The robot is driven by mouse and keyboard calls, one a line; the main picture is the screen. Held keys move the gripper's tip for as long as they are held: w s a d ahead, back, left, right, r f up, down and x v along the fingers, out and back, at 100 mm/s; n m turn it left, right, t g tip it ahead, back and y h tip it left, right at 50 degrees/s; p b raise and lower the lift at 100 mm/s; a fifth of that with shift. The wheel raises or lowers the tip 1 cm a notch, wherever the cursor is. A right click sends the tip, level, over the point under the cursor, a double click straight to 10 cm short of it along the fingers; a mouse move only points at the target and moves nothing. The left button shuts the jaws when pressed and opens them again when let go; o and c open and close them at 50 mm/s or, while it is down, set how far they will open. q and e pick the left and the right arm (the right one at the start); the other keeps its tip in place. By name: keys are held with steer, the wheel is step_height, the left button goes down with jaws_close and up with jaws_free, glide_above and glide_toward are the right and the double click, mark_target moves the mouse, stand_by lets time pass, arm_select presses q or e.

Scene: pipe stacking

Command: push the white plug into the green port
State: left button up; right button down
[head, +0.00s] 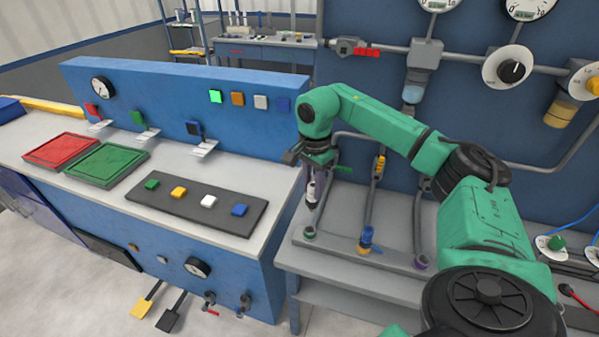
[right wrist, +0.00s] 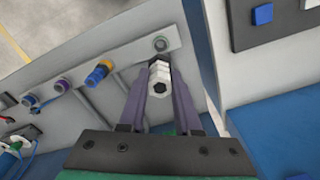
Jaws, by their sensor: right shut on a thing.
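The white plug (head: 311,190) is held upright between the purple fingers of my right gripper (head: 312,197), on the grey bench at the right. In the right wrist view the white plug (right wrist: 158,77) sits between the two fingertips (right wrist: 160,88), which are closed on its sides. The green port (head: 309,232) is a short ring on the bench's grey strip, below the plug with a visible gap. In the right wrist view the port (right wrist: 161,44) shows just beyond the plug, its colour looking greyish. My left gripper is not in view.
A port with a blue and yellow fitting (head: 366,239) and a purple port (head: 421,262) stand further right on the strip. Grey pipes rise behind, with a yellow fitting (head: 379,166). The blue console (head: 190,115) with a button panel (head: 195,203) stands to the left.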

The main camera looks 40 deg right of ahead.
mark_target(311, 210)
steer(key=shift+w+d+r, duration=0.1)
steer(key=shift+w+r, duration=0.25)
steer(key=shift+r, duration=0.05)
steer(key=shift+f+m+b, duration=0.2)
steer(key=shift+m+b, duration=0.1)
steer(key=shift+b, duration=0.05)
steer(key=f+b, duration=0.8)
steer(key=shift+s+f, duration=0.25)
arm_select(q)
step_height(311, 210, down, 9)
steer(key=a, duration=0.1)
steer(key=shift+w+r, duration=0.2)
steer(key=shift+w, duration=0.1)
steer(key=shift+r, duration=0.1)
arm_select(e)
steer(key=shift+r, duration=0.1)
steer(key=shift+a+p, duration=0.2)
steer(key=shift+p, duration=0.15)
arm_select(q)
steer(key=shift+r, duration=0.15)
arm_select(e)
steer(key=shift+f, duration=0.25)
arm_select(q)
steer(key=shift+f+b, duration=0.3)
steer(key=shift+b, duration=0.05)
arm_select(e)
steer(key=shift+f, duration=0.45)
